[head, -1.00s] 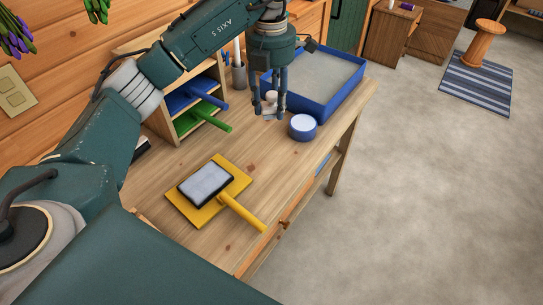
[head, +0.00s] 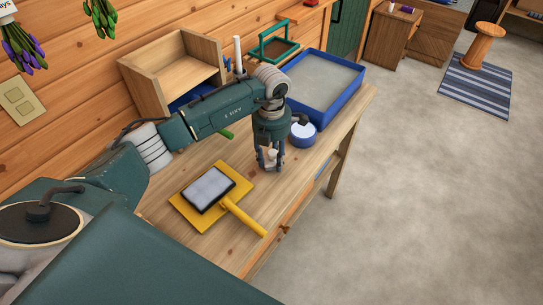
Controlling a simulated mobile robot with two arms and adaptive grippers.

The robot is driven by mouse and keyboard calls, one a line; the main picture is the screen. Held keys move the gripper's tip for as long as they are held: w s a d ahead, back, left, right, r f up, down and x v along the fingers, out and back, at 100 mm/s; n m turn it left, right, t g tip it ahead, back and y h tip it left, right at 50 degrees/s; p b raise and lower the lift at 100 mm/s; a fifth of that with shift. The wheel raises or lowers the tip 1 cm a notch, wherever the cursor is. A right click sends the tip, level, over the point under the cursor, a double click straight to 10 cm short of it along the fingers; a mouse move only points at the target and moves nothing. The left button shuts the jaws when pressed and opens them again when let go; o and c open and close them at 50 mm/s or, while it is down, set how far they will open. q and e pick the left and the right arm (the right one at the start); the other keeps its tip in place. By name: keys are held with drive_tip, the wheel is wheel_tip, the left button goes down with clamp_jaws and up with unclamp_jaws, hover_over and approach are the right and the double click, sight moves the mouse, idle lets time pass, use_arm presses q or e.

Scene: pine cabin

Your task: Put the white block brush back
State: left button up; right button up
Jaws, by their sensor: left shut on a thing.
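My left gripper (head: 268,165) points down over the middle of the wooden table, near its front edge. It is shut on the white block brush (head: 271,154), of which only a small pale part shows between the fingers. The rest of the brush is hidden by the fingers, and I cannot tell whether it touches the table. My right gripper is not in view.
A blue-rimmed tray (head: 322,122) and a round blue tub with a white top (head: 303,134) stand behind and right of the gripper. A wooden shelf (head: 147,92) stands at the wall, partly hidden by my arm. A green frame (head: 279,42) is behind. Bare tabletop surrounds the yellow board.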

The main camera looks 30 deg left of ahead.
sight(271, 153)
use_arm(q)
drive_tip(key=shift+f, duration=0.1)
drive_tip(key=shift+f, duration=0.15)
drive_tip(key=o, duration=1)
drive_tip(key=shift+r, duration=0.25)
drive_tip(key=shift+w+r, duration=0.1)
drive_tip(key=shift+r, duration=0.2)
wheel_tip(271, 153, up, 11)
drive_tip(key=b, duration=0.2)
drive_tip(key=shift+r+b, duration=0.15)
drive_tip(key=shift+b, duration=0.2)
